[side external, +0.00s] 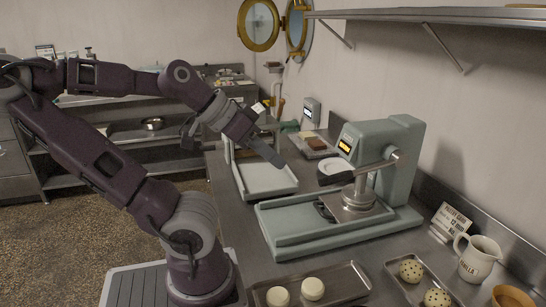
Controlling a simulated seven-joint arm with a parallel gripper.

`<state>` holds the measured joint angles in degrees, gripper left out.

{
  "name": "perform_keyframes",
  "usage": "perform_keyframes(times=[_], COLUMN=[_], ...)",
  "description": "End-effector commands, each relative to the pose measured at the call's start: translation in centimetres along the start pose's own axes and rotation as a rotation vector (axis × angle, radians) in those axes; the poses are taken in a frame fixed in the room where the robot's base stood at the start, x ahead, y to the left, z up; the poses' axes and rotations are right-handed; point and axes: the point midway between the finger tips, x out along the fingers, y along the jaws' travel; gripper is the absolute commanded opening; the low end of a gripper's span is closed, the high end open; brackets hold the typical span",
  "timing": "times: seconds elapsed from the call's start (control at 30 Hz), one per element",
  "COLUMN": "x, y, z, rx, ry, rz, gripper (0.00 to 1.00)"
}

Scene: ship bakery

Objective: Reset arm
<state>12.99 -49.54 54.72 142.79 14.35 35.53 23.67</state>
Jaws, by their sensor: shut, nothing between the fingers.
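My gripper (279,161) is at the end of my purple arm in the side external view. It is shut and empty, and points down to the right. It hangs above or just beside the pale tray (262,186) behind the press. I cannot tell the exact height. Nothing is visibly in contact with it.
A green press (385,165) with a round metal plate stands to the right of my gripper. A metal tray with pale dough rounds (312,289), a tray with speckled balls (410,270), a vanilla jug (478,262) and a card (452,222) are near the front. A shelf (440,15) overhangs the right.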

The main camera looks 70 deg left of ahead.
Motion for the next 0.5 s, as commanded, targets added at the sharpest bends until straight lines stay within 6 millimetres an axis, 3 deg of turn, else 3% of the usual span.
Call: perform_keyframes(times=[0.3, 0.37, 0.5], x=[-0.1, -0.4, -1.1], y=[0.4, 1.9, 8.5], z=[-0.1, -0.3, 0.3], rx=[0.004, 0.023, 0.095], ry=[-0.003, -0.018, -0.109], rz=[-0.001, -0.002, -0.015], gripper=[0.0, 0.0, 0.0])
